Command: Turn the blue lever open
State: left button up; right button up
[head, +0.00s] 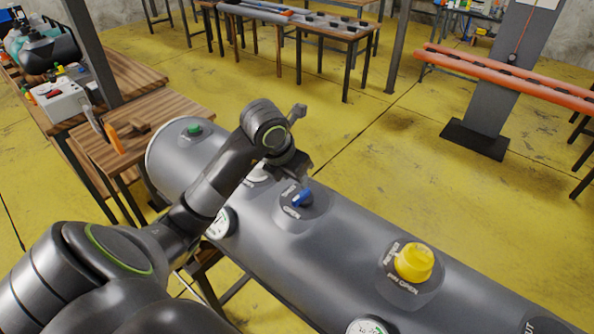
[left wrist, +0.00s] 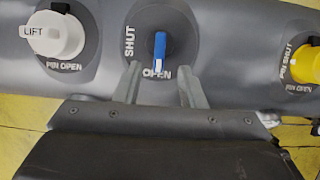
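The blue lever (head: 303,198) sits on a round dark base on top of a long grey tube. It also shows in the left wrist view (left wrist: 160,47), upright in the picture. Its pale lower end lies at the OPEN label; the SHUT label is to its left. My left gripper (head: 302,174) is just behind the lever in the head view. In the left wrist view my left gripper (left wrist: 159,70) has its fingers spread, one on each side of the lever's lower end. I see no clear contact. My right gripper is not in view.
The grey tube (head: 330,255) also carries a yellow knob (head: 414,262), a white LIFT knob (left wrist: 55,35), a green knob (head: 194,130) and gauges (head: 219,224). A wooden table (head: 165,112) stands at the left. An orange tube (head: 500,75) lies at the back right. Yellow floor is open behind.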

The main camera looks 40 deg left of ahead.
pick_arm(q)
jog(key=p+v, duration=0.7)
jog(key=v, duration=0.2)
jog(key=shift+r, duration=0.2)
dwell(0.4)
